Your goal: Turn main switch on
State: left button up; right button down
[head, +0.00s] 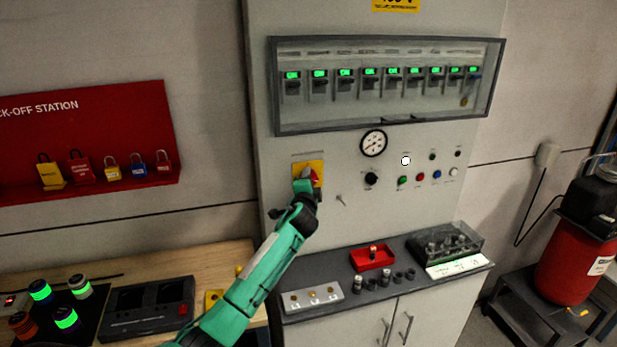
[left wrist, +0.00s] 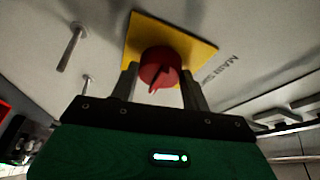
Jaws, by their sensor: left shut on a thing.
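The main switch is a red rotary knob (left wrist: 160,68) on a yellow square plate (left wrist: 190,40), with "MAIN" lettering beside it in the left wrist view. In the head view the yellow plate (head: 300,166) is on the grey cabinet front, left of centre, and the red knob (head: 315,177) is partly hidden by my gripper. My left gripper (head: 306,180) reaches up to the plate. In the left wrist view its two fingers (left wrist: 160,85) stand on either side of the knob, shut on it. My right gripper is not in view.
A row of breakers with green displays (head: 370,72) sits behind a framed cover (head: 390,123) above. A gauge (head: 373,143) and buttons (head: 421,177) are to the right. Below is a shelf with a red tray (head: 372,266). A red lock-off board (head: 90,130) hangs left.

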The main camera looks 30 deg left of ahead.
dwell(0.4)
pick_arm(q)
jog(key=o, duration=1)
jog(key=b+v, duration=0.4)
jog(key=v, duration=0.9)
jog(key=shift+s+d+b, duration=0.2)
jog(key=shift+s+b, duration=0.15)
jog(key=shift+b, duration=0.05)
jog(key=shift+f, duration=0.15)
